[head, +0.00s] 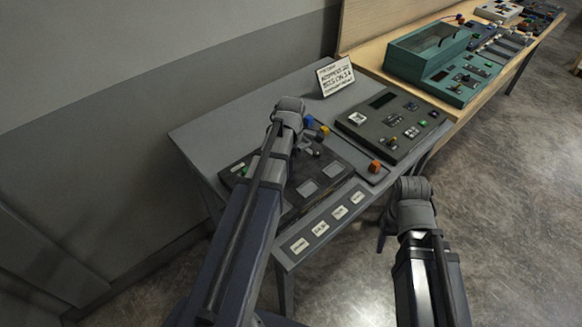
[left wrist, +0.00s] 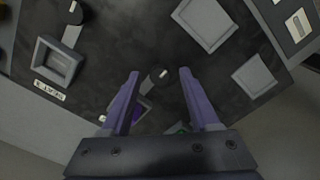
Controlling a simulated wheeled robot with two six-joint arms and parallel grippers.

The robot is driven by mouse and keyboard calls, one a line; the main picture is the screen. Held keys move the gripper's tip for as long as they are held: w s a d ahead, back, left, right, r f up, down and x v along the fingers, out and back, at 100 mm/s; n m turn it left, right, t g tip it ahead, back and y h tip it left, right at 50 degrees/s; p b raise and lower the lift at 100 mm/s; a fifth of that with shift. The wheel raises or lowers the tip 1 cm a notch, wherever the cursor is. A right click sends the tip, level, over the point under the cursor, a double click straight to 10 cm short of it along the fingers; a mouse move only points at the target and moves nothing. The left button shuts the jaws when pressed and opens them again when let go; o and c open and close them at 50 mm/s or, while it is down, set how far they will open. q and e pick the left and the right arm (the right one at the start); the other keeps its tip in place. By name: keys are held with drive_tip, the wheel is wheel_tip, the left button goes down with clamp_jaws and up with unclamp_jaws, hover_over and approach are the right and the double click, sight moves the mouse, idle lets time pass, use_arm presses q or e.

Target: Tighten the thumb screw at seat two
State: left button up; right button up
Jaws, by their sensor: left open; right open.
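My left gripper (left wrist: 159,76) is open in the left wrist view, its two purple fingers spread on either side of a dark round thumb screw (left wrist: 161,74) with a white mark. The screw sits at the end of a short grey bar leading towards a seat with a purple piece (left wrist: 137,113), partly hidden by the left finger. I cannot tell whether the fingers touch the screw. In the head view my left arm covers this part of the dark panel (head: 323,173). My right gripper (head: 385,234) hangs off the table's front edge, its fingers mostly hidden.
An empty square seat (left wrist: 40,56) has its own knob (left wrist: 74,11) and an upside-down label (left wrist: 48,90). Grey plates (left wrist: 205,22) lie beyond. A second console (head: 385,148), a sign (head: 336,76) and an orange button (head: 375,166) stand nearby. A teal case (head: 407,62) is further right.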

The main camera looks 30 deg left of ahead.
use_arm(q)
clamp_jaws()
idle(0.3)
